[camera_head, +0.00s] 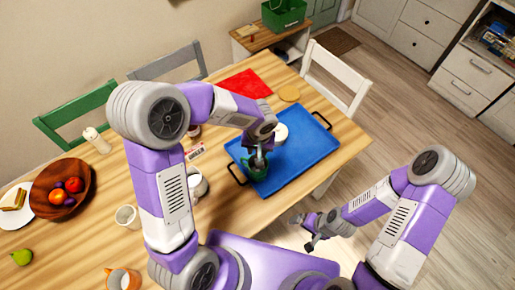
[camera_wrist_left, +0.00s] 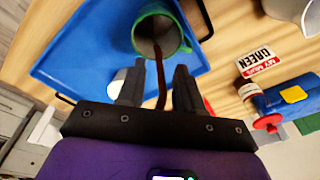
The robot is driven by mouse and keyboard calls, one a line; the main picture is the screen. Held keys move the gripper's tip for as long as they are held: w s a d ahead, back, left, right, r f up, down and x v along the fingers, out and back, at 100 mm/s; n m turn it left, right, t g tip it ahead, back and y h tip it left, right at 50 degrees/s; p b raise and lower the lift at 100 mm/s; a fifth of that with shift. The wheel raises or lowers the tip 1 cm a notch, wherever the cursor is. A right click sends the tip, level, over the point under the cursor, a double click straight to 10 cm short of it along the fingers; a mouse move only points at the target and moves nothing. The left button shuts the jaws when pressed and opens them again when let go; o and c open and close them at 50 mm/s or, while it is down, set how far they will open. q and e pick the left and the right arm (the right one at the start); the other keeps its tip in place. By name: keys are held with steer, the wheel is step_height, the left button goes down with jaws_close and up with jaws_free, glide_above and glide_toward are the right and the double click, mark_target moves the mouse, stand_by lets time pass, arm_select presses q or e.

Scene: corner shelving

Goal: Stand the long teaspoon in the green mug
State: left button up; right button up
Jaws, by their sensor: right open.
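The green mug (camera_head: 259,173) stands upright on the blue tray, beneath my left gripper (camera_head: 259,157). In the left wrist view the mug (camera_wrist_left: 181,30) shows its open mouth. A thin brown shaft, seemingly the long teaspoon (camera_wrist_left: 161,85), rises out of the mug and passes between the fingers of my left gripper (camera_wrist_left: 159,85). Gaps show on both sides of the shaft, so the fingers look open around it. The spoon's lower end inside the mug is hard to make out. My right gripper (camera_head: 308,232) is open and empty, away from the tray near the table's front edge.
The blue tray (camera_head: 303,150) has black handles and holds a white round item (camera_head: 279,131). A card reading "MY MUG GREEN" (camera_wrist_left: 259,64) and a blue container with a red cap (camera_wrist_left: 289,97) lie beside it.

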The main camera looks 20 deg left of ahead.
arm_select(q)
steer(key=shift+o, duration=0.4)
step_height(320, 180, up, 8)
steer(key=p, duration=0.1)
steer(key=shift+s+d+f, duration=0.25)
steer(key=shift+s, duration=0.2)
stand_by(0.6)
